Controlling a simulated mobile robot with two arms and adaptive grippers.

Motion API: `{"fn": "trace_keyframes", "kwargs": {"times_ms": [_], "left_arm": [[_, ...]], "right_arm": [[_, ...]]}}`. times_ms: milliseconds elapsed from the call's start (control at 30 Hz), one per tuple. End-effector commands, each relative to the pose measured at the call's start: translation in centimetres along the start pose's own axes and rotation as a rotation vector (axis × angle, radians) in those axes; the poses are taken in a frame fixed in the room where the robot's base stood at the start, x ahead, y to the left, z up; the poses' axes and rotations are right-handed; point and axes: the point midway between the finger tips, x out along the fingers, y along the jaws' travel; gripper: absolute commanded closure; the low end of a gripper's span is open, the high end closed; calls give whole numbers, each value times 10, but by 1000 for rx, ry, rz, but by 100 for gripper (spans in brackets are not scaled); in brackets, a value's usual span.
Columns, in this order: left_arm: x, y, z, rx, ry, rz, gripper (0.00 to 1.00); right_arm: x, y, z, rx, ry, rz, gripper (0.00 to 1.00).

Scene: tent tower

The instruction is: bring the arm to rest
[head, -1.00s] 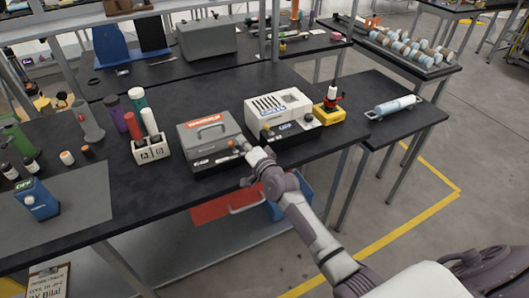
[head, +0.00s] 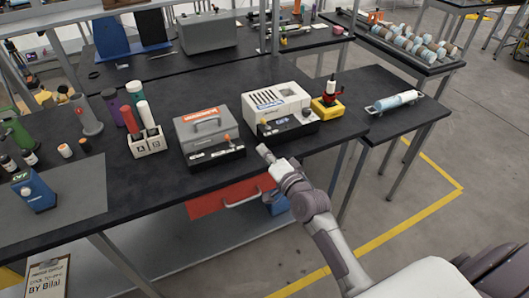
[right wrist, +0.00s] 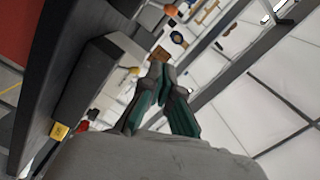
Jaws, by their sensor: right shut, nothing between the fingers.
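My right forearm comes up from the lower right, in front of the bench. My left gripper is not in view.
A red drawer (head: 228,196) with a handle is below the bench edge. A white holder (head: 147,143) with tubes stands left. The floor at right is open.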

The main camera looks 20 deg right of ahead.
Motion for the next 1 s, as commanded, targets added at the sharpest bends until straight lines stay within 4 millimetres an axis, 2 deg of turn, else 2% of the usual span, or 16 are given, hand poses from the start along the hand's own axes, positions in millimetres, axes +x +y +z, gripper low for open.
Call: {"fn": "trace_keyframes", "kwargs": {"times_ms": [333,400,467,567,667,700,767,800,867,900,967,1000], "left_arm": [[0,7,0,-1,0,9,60],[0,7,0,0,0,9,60],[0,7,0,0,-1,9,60],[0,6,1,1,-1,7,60],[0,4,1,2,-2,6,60],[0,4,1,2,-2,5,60],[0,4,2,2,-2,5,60],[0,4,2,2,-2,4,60],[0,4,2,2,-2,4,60],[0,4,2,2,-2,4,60],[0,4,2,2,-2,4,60],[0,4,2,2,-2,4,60]], "right_arm": [[0,1,0,0,0,1,100],[0,8,4,-9,-6,16,100],[-1,23,11,-30,-19,46,100],[-7,69,33,-98,-61,135,100],[-24,132,66,-201,-135,255,100],[-34,159,80,-246,-171,304,100],[-52,197,100,-314,-229,372,100],[-66,221,114,-359,-271,415,100],[-90,256,133,-426,-338,476,100],[-107,278,145,-471,-385,514,100],[-136,309,164,-536,-460,566,100],[-157,329,175,-580,-513,600,100]]}}
